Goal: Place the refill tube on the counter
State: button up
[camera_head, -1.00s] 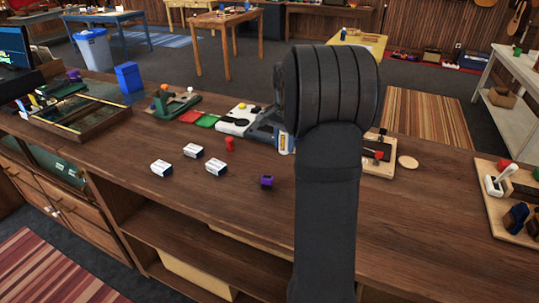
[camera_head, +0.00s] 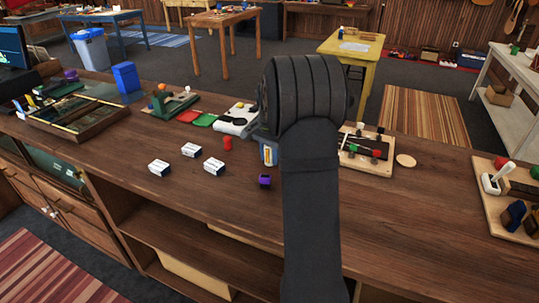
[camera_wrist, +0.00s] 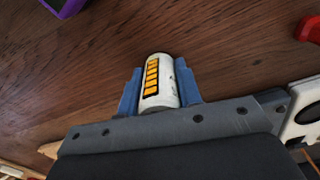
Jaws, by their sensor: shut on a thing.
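The refill tube (camera_wrist: 158,80) is a white cylinder with a yellow-and-black label. It lies between the two blue fingers of my gripper (camera_wrist: 160,88) in the wrist view, and the gripper is shut on it. In the head view the tube (camera_head: 268,154) shows just left of my dark arm, with its label facing the camera. The brown wooden counter (camera_head: 225,194) lies beneath; I cannot tell whether the tube touches it. Most of my gripper is hidden behind my arm in the head view.
A purple block (camera_head: 264,181) and a red piece (camera_head: 228,143) stand near the tube. Several white boxes (camera_head: 191,150) lie to the left. A wooden board with knobs (camera_head: 364,150) and a round wooden disc (camera_head: 406,161) lie right of my arm. The counter's front middle is clear.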

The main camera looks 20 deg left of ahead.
jog(key=o, duration=1)
jog(key=shift+f, duration=0.1)
jog(key=shift+c, duration=0.2)
jog(key=shift+o, duration=0.5)
notch_tip(320, 180, up, 12)
jog(key=shift+r, duration=0.2)
